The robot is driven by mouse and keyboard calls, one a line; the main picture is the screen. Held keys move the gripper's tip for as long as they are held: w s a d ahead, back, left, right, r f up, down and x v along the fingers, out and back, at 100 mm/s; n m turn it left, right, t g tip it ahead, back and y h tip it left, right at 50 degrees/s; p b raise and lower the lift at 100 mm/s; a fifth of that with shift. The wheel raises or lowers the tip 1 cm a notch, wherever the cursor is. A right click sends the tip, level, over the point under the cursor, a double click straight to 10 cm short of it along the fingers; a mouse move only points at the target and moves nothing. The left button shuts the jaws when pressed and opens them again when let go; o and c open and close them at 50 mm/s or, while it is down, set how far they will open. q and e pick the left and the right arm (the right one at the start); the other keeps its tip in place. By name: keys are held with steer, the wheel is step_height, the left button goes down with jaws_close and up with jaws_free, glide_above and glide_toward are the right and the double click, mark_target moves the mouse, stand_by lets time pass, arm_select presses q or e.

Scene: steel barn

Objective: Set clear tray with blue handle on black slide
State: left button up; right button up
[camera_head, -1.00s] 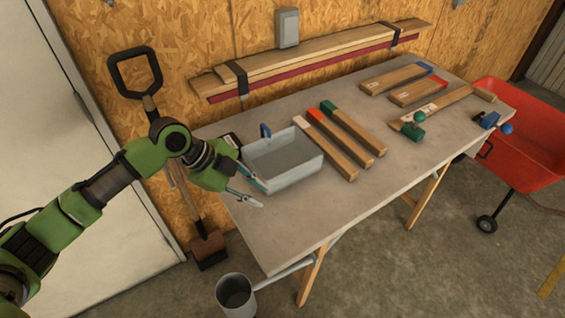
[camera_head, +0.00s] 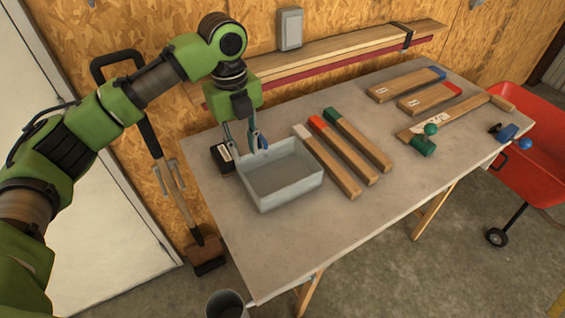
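The clear tray (camera_head: 293,185), a grey see-through open box, stands on the table toward its left end. Its blue handle (camera_head: 263,142) rises at the back left rim. A black block with a white label (camera_head: 222,160), likely the black slide, lies on the table just left of the tray and is partly hidden by it and a finger. My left gripper (camera_head: 244,148) points down over the tray's back left corner, fingers apart. One finger is beside the blue handle; I cannot tell whether it touches. My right gripper is not in view.
Several wooden bars with coloured ends (camera_head: 347,150) lie right of the tray, close to it. A mallet-like tool with green ends (camera_head: 424,145) lies farther right. Planks (camera_head: 330,55) run along the back wall. The table front (camera_head: 300,235) is clear. A red cart (camera_head: 535,165) stands at right.

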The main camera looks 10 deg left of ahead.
arm_select(q)
steer(key=w, duration=0.1)
steer(key=p, duration=0.1)
glide_toward(247, 191)
steer(key=shift+w+d+f, duration=0.15)
steer(key=shift+w+f, duration=0.45)
steer(key=shift+w, duration=0.05)
steer(key=shift+f, duration=0.5)
steer(key=f+p, duration=0.1)
steer(key=f, duration=0.1)
steer(key=s+f+p, duration=0.1)
steer(key=f, duration=0.1)
steer(key=shift+f, duration=0.15)
steer(key=shift+w+f, duration=0.1)
steer(key=shift+f, duration=0.2)
jaws_close()
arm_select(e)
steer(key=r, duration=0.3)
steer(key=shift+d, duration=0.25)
